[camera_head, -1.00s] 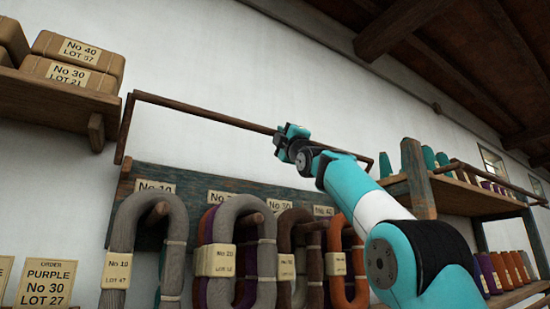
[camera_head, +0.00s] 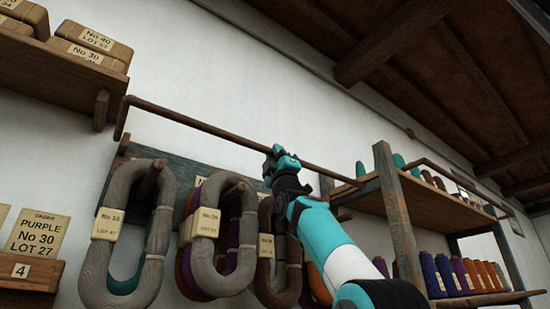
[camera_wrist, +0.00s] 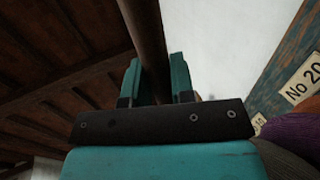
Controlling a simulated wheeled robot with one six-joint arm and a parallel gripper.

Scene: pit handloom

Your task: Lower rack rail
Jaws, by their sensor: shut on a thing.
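The rack rail (camera_head: 200,125) is a long thin dark wooden bar, running across the white wall above the hanging skeins. Its left end has a short side arm reaching back towards the rack board (camera_head: 150,151). My gripper (camera_head: 282,156) is shut on the rail, right of its middle. In the wrist view the rail (camera_wrist: 146,35) passes between the two teal fingers of my gripper (camera_wrist: 155,78). The rail's right end lies close to the right-hand shelf post, and its joint there is hard to make out.
Thick grey skeins (camera_head: 97,262) and a brown skein (camera_head: 264,285) hang on pegs below the rail. A left shelf (camera_head: 55,78) holds wrapped bundles. A right shelf (camera_head: 435,206) with a wooden post (camera_head: 396,215) and cones stands near my arm. Roof beams run above.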

